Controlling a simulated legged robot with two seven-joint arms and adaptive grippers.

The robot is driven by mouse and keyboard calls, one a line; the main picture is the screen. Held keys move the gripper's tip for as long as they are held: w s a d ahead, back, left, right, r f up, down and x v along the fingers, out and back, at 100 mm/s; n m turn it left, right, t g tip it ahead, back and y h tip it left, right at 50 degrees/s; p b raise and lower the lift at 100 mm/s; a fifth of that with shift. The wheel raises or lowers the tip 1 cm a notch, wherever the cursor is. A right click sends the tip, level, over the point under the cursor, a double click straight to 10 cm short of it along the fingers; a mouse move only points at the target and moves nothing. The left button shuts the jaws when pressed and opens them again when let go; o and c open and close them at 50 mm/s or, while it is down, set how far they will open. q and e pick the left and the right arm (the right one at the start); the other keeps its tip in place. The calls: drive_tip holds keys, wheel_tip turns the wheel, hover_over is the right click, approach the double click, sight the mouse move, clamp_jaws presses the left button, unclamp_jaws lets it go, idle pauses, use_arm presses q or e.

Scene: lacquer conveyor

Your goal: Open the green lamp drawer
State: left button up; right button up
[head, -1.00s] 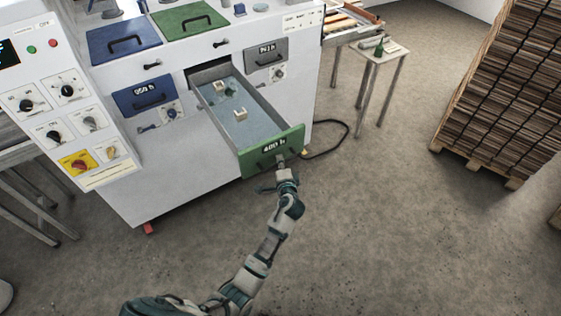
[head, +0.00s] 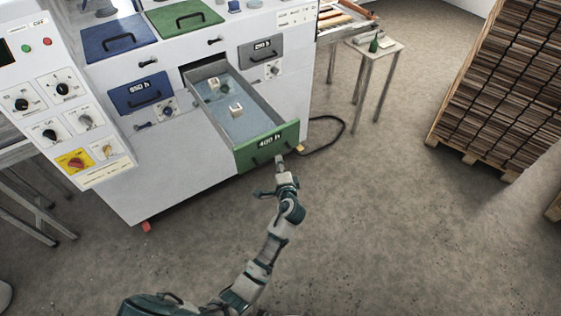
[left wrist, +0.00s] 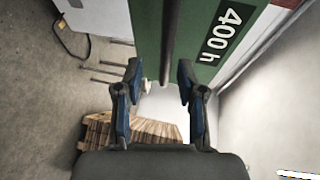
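The green lamp drawer (head: 283,134), labelled 400 h, is pulled far out of the white machine. Its dark bar handle (head: 259,159) is on the green front. Inside are a pale blue floor and two small light blocks. My left gripper (head: 279,159) is just in front of the drawer front, near the handle's right end. In the left wrist view my left gripper (left wrist: 160,72) has its two fingers spread with nothing held between them. The handle (left wrist: 170,40) and green front (left wrist: 205,30) lie beyond the fingertips. My right gripper is out of view.
The white machine (head: 190,155) also has a closed blue drawer (head: 138,94) and a closed grey drawer (head: 262,53). A cable (head: 335,135) lies on the floor to the right. A small table (head: 388,47) and a loaded pallet (head: 490,85) stand farther right. The floor in front is clear.

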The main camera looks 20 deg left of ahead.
use_arm(q)
drive_tip(key=v, duration=1)
drive_tip(key=shift+d, duration=0.35)
drive_tip(key=shift+w+a+f, duration=0.1)
drive_tip(key=shift+f, duration=0.05)
drive_tip(key=shift+a, duration=0.3)
